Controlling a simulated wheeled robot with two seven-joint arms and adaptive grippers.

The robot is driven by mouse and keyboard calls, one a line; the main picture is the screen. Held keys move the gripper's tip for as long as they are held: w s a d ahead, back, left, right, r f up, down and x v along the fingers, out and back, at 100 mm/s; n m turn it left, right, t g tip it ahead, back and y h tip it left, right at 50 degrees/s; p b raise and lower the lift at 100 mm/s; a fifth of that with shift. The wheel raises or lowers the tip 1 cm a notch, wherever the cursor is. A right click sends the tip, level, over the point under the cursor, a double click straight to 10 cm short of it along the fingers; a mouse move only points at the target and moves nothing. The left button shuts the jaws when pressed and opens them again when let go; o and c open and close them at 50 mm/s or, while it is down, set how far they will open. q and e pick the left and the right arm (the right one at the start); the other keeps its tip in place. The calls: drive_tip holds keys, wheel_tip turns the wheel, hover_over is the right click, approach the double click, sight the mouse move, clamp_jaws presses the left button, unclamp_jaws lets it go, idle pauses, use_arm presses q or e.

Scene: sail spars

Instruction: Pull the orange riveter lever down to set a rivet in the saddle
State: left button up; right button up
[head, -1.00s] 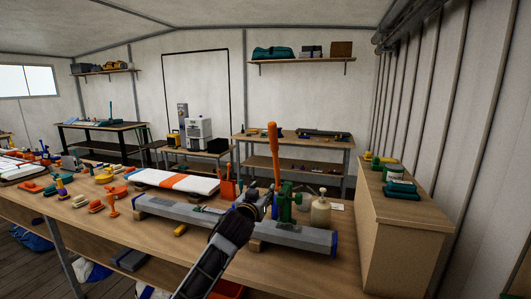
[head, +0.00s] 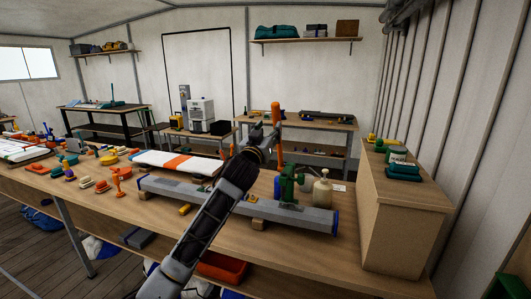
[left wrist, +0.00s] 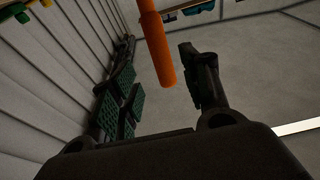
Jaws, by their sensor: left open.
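The orange lever (head: 277,157) stands upright on the green riveter (head: 288,184). The riveter sits on the grey spar (head: 308,216), which lies across the bench. My left gripper (head: 264,132) is open at the height of the lever's upper part and covers some of it in the head view. In the left wrist view the lever (left wrist: 157,48) shows between the two spread fingers, nearer the right one. I cannot tell whether a finger touches it. I cannot make out the saddle or a rivet. My right gripper is not in view.
A cream bottle (head: 322,190) stands just right of the riveter. A white and orange panel (head: 168,163) lies behind the spar. A wooden cabinet (head: 402,220) stands at the right. The bench top right of the bottle is mostly clear.

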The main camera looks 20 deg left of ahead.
sight(275, 120)
use_arm(q)
drive_tip(key=shift+p+x, duration=0.3)
drive_tip(key=shift+x, duration=2.45)
drive_tip(key=shift+w+r, duration=0.2)
drive_tip(key=shift+w, duration=0.3)
drive_tip(key=shift+w+r, duration=0.15)
drive_tip(key=shift+w, duration=0.45)
drive_tip(key=shift+w+p, duration=0.35)
drive_tip(key=shift+w, duration=0.1)
drive_tip(key=shift+w+r, duration=0.1)
drive_tip(key=shift+c, duration=0.3)
clamp_jaws()
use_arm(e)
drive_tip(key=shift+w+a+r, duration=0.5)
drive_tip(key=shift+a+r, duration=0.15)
